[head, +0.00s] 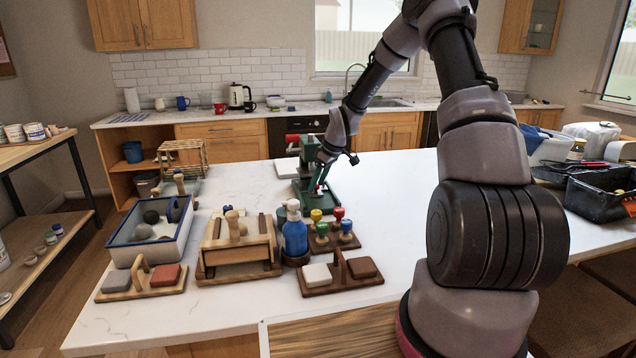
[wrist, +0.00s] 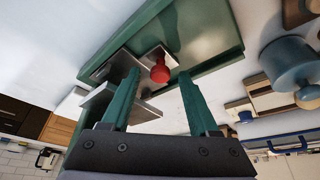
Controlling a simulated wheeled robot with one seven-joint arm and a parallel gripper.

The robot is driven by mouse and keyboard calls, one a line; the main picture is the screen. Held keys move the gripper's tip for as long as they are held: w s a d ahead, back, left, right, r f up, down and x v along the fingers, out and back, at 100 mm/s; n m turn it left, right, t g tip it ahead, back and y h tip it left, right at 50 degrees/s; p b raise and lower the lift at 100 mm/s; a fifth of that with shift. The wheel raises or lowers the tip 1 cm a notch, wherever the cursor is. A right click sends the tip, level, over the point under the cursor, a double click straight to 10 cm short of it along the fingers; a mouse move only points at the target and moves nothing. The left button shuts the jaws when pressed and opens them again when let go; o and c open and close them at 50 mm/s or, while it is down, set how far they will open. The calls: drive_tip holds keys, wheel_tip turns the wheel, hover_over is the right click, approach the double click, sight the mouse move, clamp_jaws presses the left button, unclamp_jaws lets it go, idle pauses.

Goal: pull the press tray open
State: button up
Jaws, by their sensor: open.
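The green press (head: 309,170) stands on the white counter, with its flat green base (head: 325,200) toward me. In the wrist view the base (wrist: 205,28) fills the top of the picture. The press tray seems to be the grey metal plate (wrist: 108,66) with a red knob (wrist: 160,74) beside it. My gripper (wrist: 160,72) is open, its two green fingers apart, one on each side of the knob. I cannot tell whether either finger touches it. In the head view my gripper (head: 324,178) is small at the press and partly hides its front.
A blue bottle (head: 295,236), colored knob stamps (head: 333,228), a wooden box (head: 238,245) and a blue-rimmed tub (head: 150,232) stand nearer on the counter. A black crate (head: 600,195) is at right. The counter right of the press is clear.

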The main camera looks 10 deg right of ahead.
clamp_jaws()
idle(1.4)
